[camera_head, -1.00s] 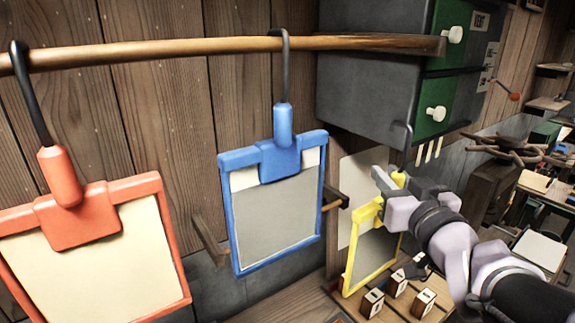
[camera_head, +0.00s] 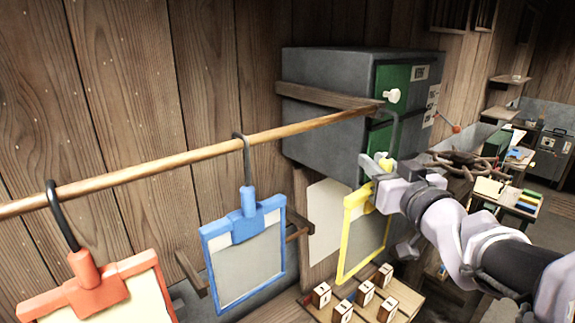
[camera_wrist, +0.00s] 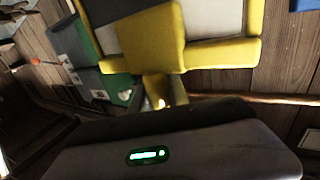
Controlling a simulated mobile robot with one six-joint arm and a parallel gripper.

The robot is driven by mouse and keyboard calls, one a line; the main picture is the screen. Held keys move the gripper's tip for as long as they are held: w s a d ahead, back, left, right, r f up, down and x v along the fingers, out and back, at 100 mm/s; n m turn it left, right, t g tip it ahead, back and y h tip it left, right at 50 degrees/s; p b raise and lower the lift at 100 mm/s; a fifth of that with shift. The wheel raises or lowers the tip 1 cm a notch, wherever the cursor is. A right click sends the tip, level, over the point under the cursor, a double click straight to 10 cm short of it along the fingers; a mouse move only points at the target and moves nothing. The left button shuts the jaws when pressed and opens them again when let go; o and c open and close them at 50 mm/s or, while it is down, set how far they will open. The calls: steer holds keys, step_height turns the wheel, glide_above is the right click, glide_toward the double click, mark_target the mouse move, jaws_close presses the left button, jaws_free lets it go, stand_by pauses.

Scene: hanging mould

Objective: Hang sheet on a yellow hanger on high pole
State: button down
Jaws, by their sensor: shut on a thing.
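My gripper (camera_head: 380,176) is shut on the neck of the yellow hanger (camera_head: 349,240), which hangs upright below it. A grey sheet (camera_head: 373,232) shows inside the yellow frame. The hanger's dark hook (camera_head: 396,135) rises beside the right end of the wooden pole (camera_head: 225,152); I cannot tell whether it touches the pole. In the wrist view the yellow hanger (camera_wrist: 155,38) fills the top, and the pole (camera_wrist: 265,98) shows at right, beyond my gripper. My fingertips partly hide the hanger's neck.
A blue hanger (camera_head: 243,228) and a red hanger (camera_head: 95,287) hang on the pole to the left. A grey cabinet with green drawers (camera_head: 325,130) stands behind the pole's right end. Several small wooden blocks (camera_head: 365,293) sit on a board below the yellow hanger.

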steer(key=w+a+f+b, duration=0.1)
steer(key=w+a+b, duration=0.3)
steer(key=w+a, duration=0.2)
steer(key=w, duration=0.2)
steer(key=shift+w+a+f, duration=0.2)
steer(key=shift+w+f, duration=0.1)
steer(key=shift+w, duration=0.1)
steer(key=c, duration=1.2)
jaws_free()
